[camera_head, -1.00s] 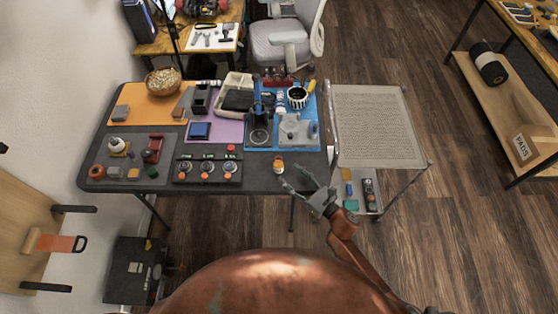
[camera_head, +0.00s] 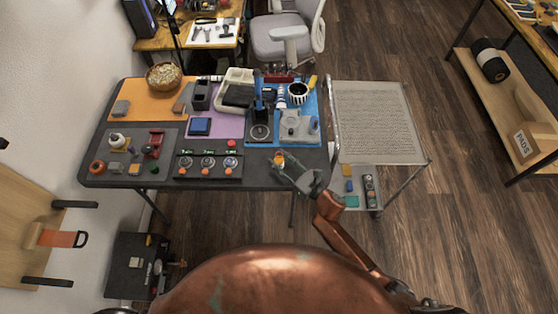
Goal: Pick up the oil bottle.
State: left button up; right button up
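The small oil bottle (camera_head: 280,160), white and orange, stands near the front right edge of the dark workbench (camera_head: 110,179). My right gripper (camera_head: 279,165) has come in from the lower right and its fingers are at the bottle. The fingers look spread, one on the near side and one toward the far side, with the bottle between their tips. They partly cover the bottle, and I cannot make out contact.
Left of the bottle is a black panel with several dials (camera_head: 208,162). Behind it is a blue mat (camera_head: 315,108) with tools and a black-and-white cup (camera_head: 298,93). A wheeled mesh-top cart (camera_head: 376,122) stands right of the bench, close to my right arm.

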jog(key=c, duration=0.8)
